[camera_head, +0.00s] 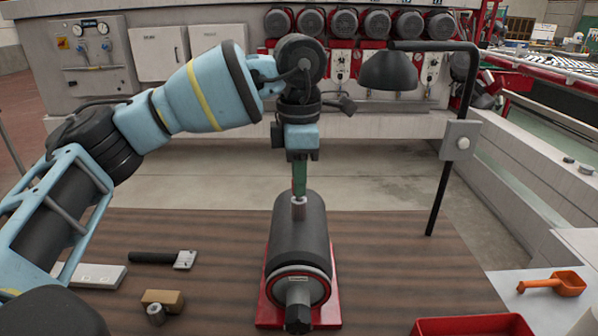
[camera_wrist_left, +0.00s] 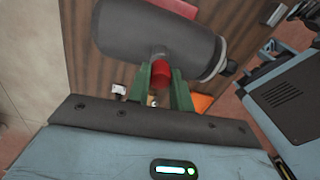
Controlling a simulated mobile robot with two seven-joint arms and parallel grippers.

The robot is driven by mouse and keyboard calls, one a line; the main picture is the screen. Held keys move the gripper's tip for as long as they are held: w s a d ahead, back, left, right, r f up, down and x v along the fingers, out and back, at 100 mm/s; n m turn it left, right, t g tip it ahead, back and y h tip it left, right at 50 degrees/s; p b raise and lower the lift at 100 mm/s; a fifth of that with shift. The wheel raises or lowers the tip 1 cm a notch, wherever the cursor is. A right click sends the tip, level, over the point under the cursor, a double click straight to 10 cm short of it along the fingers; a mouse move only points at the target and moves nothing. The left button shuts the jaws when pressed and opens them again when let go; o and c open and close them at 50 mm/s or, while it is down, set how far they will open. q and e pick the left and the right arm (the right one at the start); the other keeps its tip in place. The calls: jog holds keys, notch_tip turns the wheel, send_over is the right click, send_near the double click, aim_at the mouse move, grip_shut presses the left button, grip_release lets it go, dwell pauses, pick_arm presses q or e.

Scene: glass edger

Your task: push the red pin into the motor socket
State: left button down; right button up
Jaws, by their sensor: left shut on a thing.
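The motor (camera_head: 300,240) is a dark grey cylinder lying on a red base (camera_head: 328,310) on the wooden table. A short metallic socket (camera_head: 299,208) stands up from its top. My left gripper (camera_head: 299,192) points down with green fingers just above the socket. In the left wrist view the fingers (camera_wrist_left: 160,80) are shut on the red pin (camera_wrist_left: 162,72), whose end faces the motor body (camera_wrist_left: 150,32). The fingers hide the pin in the head view. I cannot tell how far the pin sits in the socket. My right gripper is not in view.
A black lamp (camera_head: 388,72) on a bent post (camera_head: 440,200) stands right of the motor. A black-handled tool (camera_head: 160,258), a wooden block (camera_head: 165,298) and a metal cylinder (camera_head: 156,315) lie left. A red tray (camera_head: 470,325) and orange scoop (camera_head: 568,284) are at right.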

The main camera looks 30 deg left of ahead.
pick_arm(q)
jog(key=shift+f, duration=0.6)
jog(key=c, duration=1.2)
grip_release()
jog(key=shift+o, duration=0.2)
notch_tip(320, 180, up, 8)
jog(key=shift+f, duration=0.1)
